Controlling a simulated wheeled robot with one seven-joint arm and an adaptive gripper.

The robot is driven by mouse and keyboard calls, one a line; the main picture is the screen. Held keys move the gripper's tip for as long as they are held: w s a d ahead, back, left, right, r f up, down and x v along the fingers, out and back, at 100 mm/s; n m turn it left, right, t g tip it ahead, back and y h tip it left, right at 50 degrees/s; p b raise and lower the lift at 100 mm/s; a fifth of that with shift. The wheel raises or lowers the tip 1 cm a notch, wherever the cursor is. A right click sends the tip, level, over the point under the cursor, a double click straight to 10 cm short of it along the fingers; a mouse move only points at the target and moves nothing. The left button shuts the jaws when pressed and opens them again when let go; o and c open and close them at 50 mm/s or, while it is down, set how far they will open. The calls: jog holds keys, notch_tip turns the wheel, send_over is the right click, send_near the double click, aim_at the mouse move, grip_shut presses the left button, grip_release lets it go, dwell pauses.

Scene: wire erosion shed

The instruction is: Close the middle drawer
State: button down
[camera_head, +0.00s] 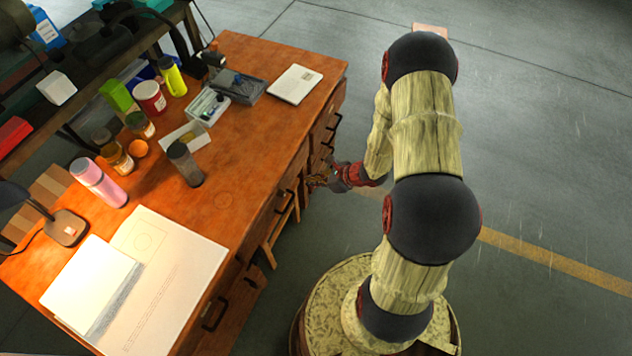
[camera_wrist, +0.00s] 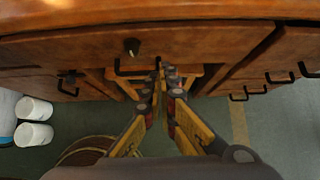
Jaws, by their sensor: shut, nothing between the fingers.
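The wooden desk (camera_head: 225,200) has its drawer fronts along its right side in the head view. My gripper (camera_head: 318,181) is beside the middle of that front, at the end of my bent arm. In the wrist view my gripper (camera_wrist: 163,76) is shut and empty, its fingertips pointing at the desk front. Wooden edges show behind the fingers. The fingers partly hide this area, and I cannot tell how far the middle drawer stands out or whether the fingers touch it.
Other drawers with black handles flank this area, one at left (camera_wrist: 68,84) and several at right (camera_wrist: 257,90). White cylindrical containers (camera_wrist: 34,120) stand on the floor at left.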

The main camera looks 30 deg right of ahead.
aim_at(285, 178)
jog(key=shift+w+a+f+b, duration=0.3)
jog(key=shift+w+a+f, duration=0.35)
jog(key=shift+w, duration=0.3)
jog(key=shift+w+a+f+b, duration=0.25)
jog(key=shift+w+a+f, duration=0.15)
jog(key=shift+w+a, duration=0.5)
jog(key=shift+w+a+f+b, duration=0.3)
jog(key=shift+w+a+f, duration=0.25)
jog(key=shift+w, duration=0.5)
jog(key=shift+w, duration=0.1)
jog(key=shift+w+a+b, duration=0.45)
jog(key=shift+w+a, duration=0.2)
jog(key=shift+w, duration=0.15)
jog(key=shift+d, duration=0.1)
